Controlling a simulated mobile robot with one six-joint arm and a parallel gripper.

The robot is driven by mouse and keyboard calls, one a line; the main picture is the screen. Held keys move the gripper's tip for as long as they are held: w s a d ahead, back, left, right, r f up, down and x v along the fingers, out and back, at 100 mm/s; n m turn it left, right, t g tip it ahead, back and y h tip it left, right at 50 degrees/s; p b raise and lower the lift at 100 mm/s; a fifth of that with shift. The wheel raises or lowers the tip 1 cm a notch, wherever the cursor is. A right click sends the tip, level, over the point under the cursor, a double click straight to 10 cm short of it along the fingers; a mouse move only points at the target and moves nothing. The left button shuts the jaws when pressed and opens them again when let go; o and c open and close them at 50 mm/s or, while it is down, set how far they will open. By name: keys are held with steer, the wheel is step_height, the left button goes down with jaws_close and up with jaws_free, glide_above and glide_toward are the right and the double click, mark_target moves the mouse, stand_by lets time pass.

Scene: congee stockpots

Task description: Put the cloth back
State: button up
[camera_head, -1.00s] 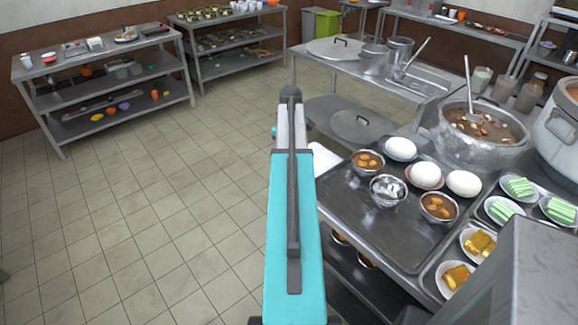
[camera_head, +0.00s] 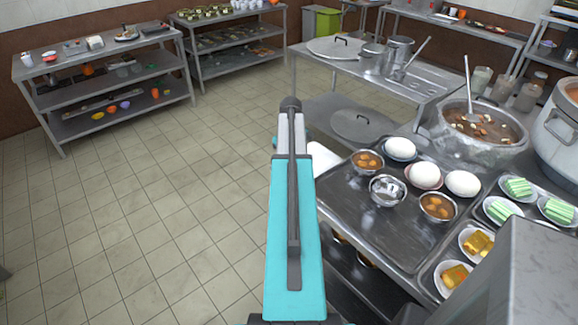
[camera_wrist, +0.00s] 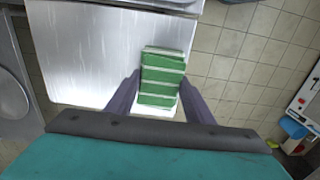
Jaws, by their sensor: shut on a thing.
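A folded green cloth with white stripes (camera_wrist: 163,75) is between the two dark fingers of my gripper (camera_wrist: 161,92) in the wrist view. The fingers press on it from both sides and it sticks out beyond them. A pale metal surface (camera_wrist: 95,55) lies beyond and to the left of it; I cannot tell whether the cloth touches it. In the head view my own arm hides the gripper and the cloth.
A steel counter (camera_head: 345,215) with bowls and white eggs stands right of my arm. A stockpot of congee (camera_head: 450,150) is behind it. Steel shelves (camera_head: 120,105) stand at the back left. The tiled floor (camera_head: 150,190) between is clear.

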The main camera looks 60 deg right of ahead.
steer(key=o, duration=1)
steer(key=shift+r+b, duration=1.3)
steer(key=shift+r, duration=4.8)
